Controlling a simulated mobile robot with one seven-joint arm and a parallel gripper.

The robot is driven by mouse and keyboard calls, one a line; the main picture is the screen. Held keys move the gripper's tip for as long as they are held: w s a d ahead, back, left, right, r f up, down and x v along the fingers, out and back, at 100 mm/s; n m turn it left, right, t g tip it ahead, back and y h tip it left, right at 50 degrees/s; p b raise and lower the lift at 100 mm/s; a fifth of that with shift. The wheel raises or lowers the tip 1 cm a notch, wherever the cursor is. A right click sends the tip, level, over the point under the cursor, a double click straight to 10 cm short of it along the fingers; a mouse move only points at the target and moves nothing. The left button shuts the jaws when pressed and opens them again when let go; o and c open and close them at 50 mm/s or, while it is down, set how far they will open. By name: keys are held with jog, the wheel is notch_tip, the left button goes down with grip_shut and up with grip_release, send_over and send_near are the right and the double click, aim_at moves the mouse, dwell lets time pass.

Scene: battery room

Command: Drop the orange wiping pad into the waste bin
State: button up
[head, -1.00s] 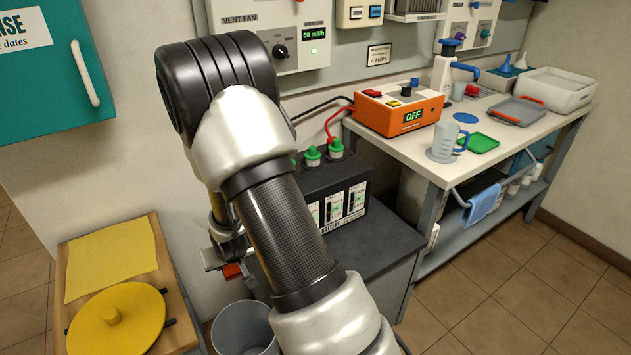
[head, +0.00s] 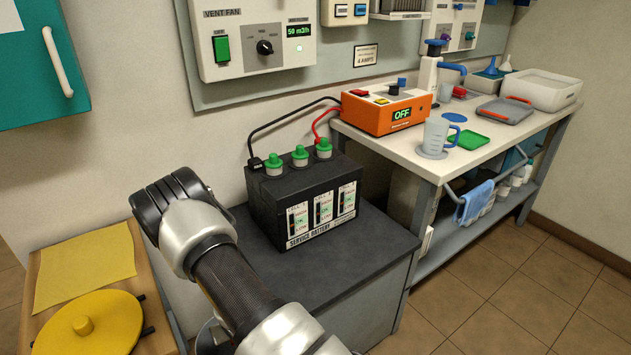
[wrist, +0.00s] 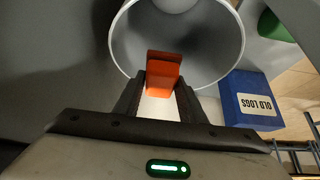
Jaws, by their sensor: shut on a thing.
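The orange wiping pad (wrist: 164,68) is between the fingertips of my gripper (wrist: 161,79) in the wrist view, and the fingers are shut on it. The grey round waste bin (wrist: 216,36) is open and lies beyond the pad in that view. The pad shows against the bin's mouth, near its closer rim. I cannot tell how far the pad is above or inside the rim. In the head view my arm hides the gripper and the pad, and most of the bin is out of sight.
A blue box marked "OLD LOGS" (wrist: 250,97) is close to the bin's rim. In the head view, a black battery (head: 305,205) stands on a dark stand right of my arm. A wooden surface with a yellow cloth (head: 85,262) and yellow lid (head: 82,327) is at left.

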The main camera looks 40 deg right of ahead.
jog(key=shift+f+b, duration=0.6)
jog(key=shift+f, duration=0.75)
jog(key=o, duration=1.1)
jog(key=shift+r, duration=0.1)
jog(key=p+v, duration=0.5)
jog(key=v, duration=1.2)
jog(key=shift+r, duration=0.15)
